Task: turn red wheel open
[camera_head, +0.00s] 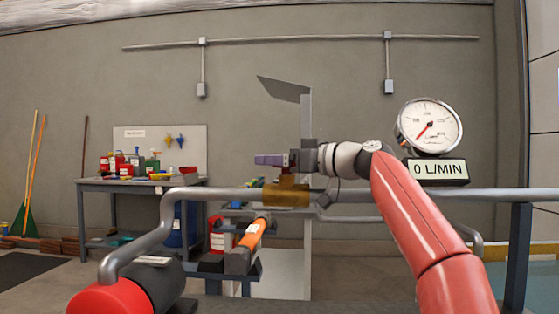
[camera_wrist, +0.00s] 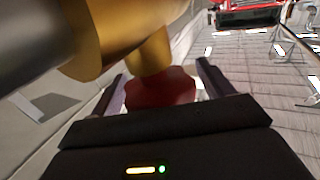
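The red wheel (camera_wrist: 160,92) shows in the wrist view between the two fingers of my gripper (camera_wrist: 162,78), partly hidden by the brass valve (camera_wrist: 150,50). My gripper is open around the wheel; its left finger looks close to the rim, and I cannot tell whether either finger touches. In the head view, my gripper (camera_head: 270,160) reaches left just above the brass valve (camera_head: 286,194) on the grey pipe. There its purple-grey fingers hide most of the wheel. The round gauge (camera_head: 430,126) has its needle at lower left, and the display (camera_head: 437,171) reads 0 L/MIN.
The grey pipe (camera_head: 220,194) runs across in front of me and bends down to a red and black pump (camera_head: 125,295) at lower left. An orange cylinder (camera_head: 253,234) lies below the valve. A workbench (camera_head: 140,184) with bottles stands at the back left wall.

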